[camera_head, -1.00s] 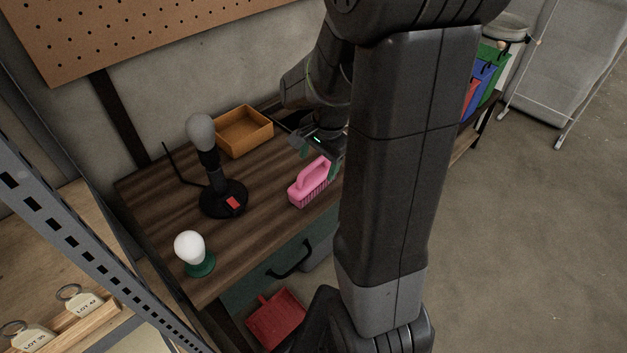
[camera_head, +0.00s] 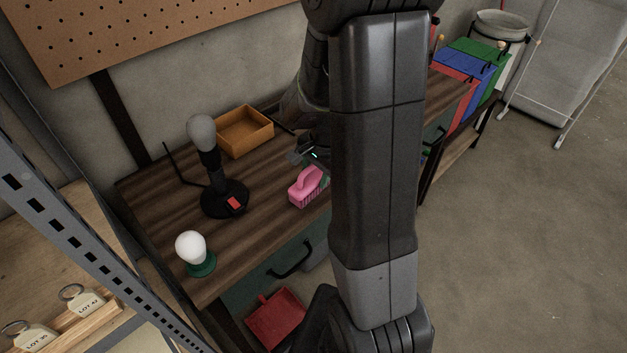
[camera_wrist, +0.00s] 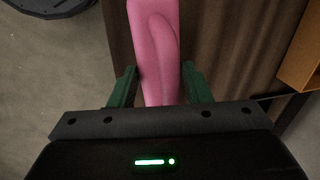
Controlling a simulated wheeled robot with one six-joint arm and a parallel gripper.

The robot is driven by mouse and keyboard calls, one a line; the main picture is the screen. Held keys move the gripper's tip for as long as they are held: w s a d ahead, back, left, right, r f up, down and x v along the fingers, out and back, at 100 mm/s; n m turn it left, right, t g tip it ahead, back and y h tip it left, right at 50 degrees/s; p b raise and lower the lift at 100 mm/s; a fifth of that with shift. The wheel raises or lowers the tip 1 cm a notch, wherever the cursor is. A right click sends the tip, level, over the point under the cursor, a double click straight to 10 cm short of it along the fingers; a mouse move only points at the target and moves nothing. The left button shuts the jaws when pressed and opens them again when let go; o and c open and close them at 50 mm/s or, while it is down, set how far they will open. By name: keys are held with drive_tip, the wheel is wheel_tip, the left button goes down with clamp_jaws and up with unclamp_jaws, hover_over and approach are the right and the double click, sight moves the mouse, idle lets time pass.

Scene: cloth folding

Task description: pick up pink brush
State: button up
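The pink brush (camera_head: 306,187) stands on the wooden workbench (camera_head: 262,222), near its front edge, bristles down and handle up. In the wrist view the pink handle (camera_wrist: 155,45) runs down between the two green fingers of my gripper (camera_wrist: 156,88). A small gap shows beside the left finger; the right finger is close to the handle, and I cannot tell whether it touches. The fingers are apart and look open around the handle. In the head view my gripper is at the brush's right end, mostly hidden behind my arm.
An orange tray (camera_head: 244,146) sits behind the brush. A black stand with a grey knob (camera_head: 201,132) and a white bulb on a green base (camera_head: 190,246) are to the left. A red dustpan (camera_head: 276,318) lies below. Coloured bins (camera_head: 466,78) are at right.

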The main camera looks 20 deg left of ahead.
drive_tip(key=shift+c, duration=0.5)
drive_tip(key=shift+r, duration=0.65)
wheel_tip(320, 180, up, 9)
drive_tip(key=shift+f, duration=0.1)
